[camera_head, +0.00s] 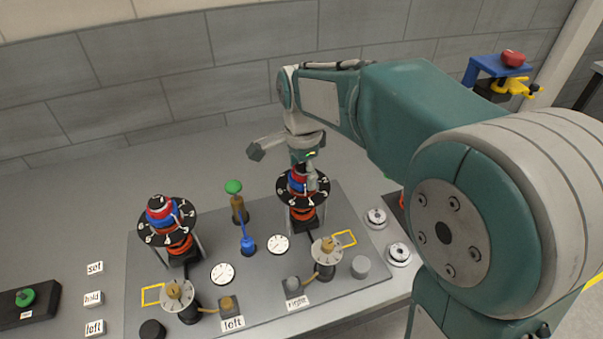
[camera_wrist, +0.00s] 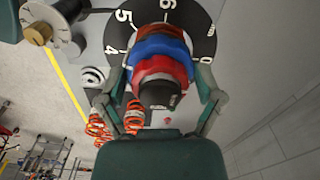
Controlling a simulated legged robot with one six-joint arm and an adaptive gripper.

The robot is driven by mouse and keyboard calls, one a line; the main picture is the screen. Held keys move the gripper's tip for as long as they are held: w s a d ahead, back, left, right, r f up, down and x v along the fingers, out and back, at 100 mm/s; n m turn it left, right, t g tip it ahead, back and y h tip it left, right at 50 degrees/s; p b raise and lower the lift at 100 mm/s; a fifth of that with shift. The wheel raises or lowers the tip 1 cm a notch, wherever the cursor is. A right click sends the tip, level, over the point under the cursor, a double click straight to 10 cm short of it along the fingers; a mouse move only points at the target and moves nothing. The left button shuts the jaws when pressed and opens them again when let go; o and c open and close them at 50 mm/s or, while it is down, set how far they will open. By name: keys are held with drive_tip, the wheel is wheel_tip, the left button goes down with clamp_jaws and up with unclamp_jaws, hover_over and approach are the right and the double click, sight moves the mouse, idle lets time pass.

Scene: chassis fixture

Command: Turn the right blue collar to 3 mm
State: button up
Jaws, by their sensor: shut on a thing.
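The right blue collar (camera_head: 297,184) sits on the right post, above a black numbered dial (camera_head: 318,200). In the wrist view the blue collar (camera_wrist: 160,47) lies between red bands, with a dark cap (camera_wrist: 160,97) nearest the camera. My gripper (camera_head: 303,172) reaches down over this post and partly hides it. In the wrist view my gripper's fingers (camera_wrist: 164,72) close on both sides of the stack, with their tips beside the blue collar. Numbers 4, 5, 6 and 0 show on the dial (camera_wrist: 198,22); the exact collar setting cannot be read.
The left post has a similar dial (camera_head: 148,228) and blue collar (camera_head: 165,220). A green-topped post (camera_head: 234,187) and a blue lever (camera_head: 247,238) stand between the posts.

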drive_tip(key=n, duration=0.5)
drive_tip(key=shift+w+n, duration=0.1)
drive_tip(key=shift+n, duration=0.2)
drive_tip(key=n, duration=0.4)
drive_tip(key=shift+r+n, duration=0.1)
drive_tip(key=shift+n, duration=0.3)
drive_tip(key=o, duration=0.9)
drive_tip(key=shift+w, duration=0.1)
wheel_tip(320, 180, up, 7)
drive_tip(key=shift+f, duration=0.1)
